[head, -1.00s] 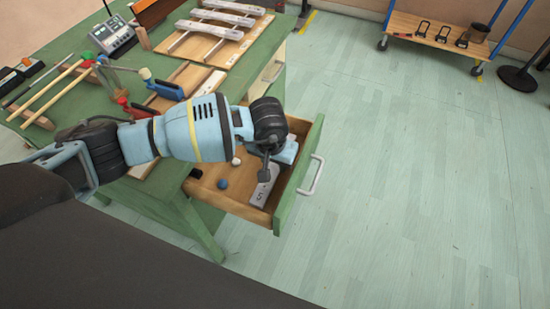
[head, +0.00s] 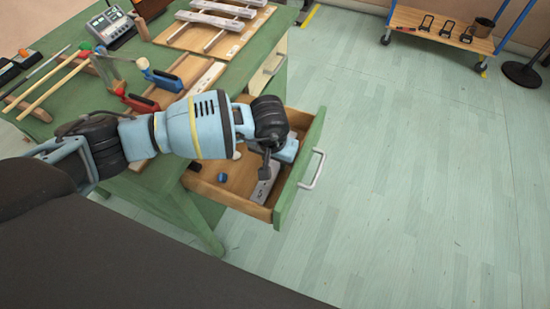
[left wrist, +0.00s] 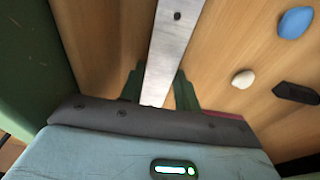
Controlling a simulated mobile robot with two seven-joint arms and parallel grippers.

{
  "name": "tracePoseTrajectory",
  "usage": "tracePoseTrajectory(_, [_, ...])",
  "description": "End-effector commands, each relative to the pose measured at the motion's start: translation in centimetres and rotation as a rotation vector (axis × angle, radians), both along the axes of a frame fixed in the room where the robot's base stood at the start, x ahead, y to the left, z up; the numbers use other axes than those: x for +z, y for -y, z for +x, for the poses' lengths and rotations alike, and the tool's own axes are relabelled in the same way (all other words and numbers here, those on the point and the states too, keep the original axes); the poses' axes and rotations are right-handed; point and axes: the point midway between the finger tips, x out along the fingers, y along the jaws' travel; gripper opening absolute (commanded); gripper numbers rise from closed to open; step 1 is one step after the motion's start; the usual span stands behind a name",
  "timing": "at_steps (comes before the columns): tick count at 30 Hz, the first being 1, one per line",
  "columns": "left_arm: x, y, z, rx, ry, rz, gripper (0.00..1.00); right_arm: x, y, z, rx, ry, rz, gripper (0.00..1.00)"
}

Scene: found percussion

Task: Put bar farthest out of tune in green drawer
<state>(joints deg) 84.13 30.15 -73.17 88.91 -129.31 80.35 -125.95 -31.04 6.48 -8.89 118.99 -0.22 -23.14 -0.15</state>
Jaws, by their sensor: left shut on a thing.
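The green drawer (head: 301,172) stands pulled out from the green bench, its silver handle facing right. A silver metal bar (head: 259,197) lies in it near the drawer front. My left gripper (head: 265,172) reaches down into the drawer over the bar. In the left wrist view the bar (left wrist: 172,45) runs between the dark green fingers of my left gripper (left wrist: 158,90), which are shut on it. The bar appears at or close to the drawer floor. Part of the bar is hidden under the gripper in the head view. My right gripper is out of view.
Silver bars (head: 210,21) rest on a wooden frame on the bench (head: 150,54). Mallets and clamps lie left.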

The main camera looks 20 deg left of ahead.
Motion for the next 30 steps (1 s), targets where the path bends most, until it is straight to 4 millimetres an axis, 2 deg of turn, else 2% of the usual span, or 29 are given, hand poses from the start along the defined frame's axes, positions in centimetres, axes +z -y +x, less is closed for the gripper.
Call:
tracePoseTrajectory(3, [-0.2, 0.0, 0.0, 0.0, 0.001, 0.0, 0.04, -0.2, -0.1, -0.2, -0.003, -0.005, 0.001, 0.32])
tracePoseTrajectory(4, [-0.2, 0.0, 0.0, 0.0, 0.001, 0.0, 0.34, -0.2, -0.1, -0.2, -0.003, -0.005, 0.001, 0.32])
tracePoseTrajectory(9, [-0.2, 0.0, 0.0, 0.0, 0.001, 0.0, 0.56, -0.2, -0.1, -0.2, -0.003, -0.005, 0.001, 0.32])
tracePoseTrajectory(10, [-0.2, 0.0, 0.0, 0.0, 0.001, 0.0, 0.58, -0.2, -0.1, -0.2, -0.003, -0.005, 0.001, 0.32])
tracePoseTrajectory(20, [-0.2, 0.0, 0.0, 0.0, 0.0, 0.0, 0.58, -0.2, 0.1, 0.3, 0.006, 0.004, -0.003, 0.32])
tracePoseTrajectory(30, [5.0, -0.1, -0.6, -0.001, 0.005, -0.001, 0.58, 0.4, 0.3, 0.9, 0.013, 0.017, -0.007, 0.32])
